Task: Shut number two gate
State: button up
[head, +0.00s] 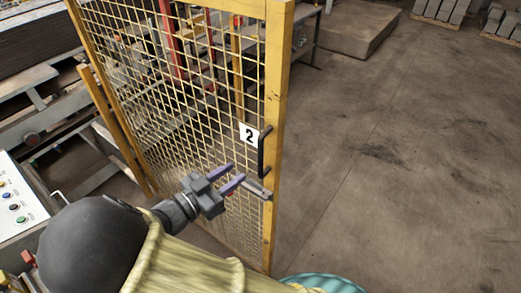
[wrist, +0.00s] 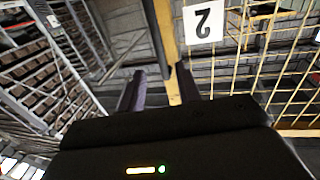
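The number two gate is a yellow-framed mesh panel with a right-hand post (head: 275,130) and a white plate marked 2 (head: 249,135). A black upright handle (head: 262,152) is on that post, and a grey latch bar (head: 258,190) sits below it. No other post meets the right-hand post in the head view. My gripper (head: 236,172), with purple fingers, is open and empty, just left of the handle and close to the latch bar. The wrist view shows the fingers (wrist: 160,72) apart, with the yellow post (wrist: 165,30) between and beyond them and the plate (wrist: 203,20) upside down. Contact cannot be told.
A control panel with buttons (head: 15,205) stands at left, beside grey machinery (head: 50,115). A second yellow post (head: 115,130) stands left of the gate. Concrete floor (head: 410,170) is clear at right. Pallets of blocks (head: 440,12) stand far back.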

jog(key=p, duration=0.4)
send_over(261, 176)
jog(key=shift+w, duration=0.4)
grip_shut()
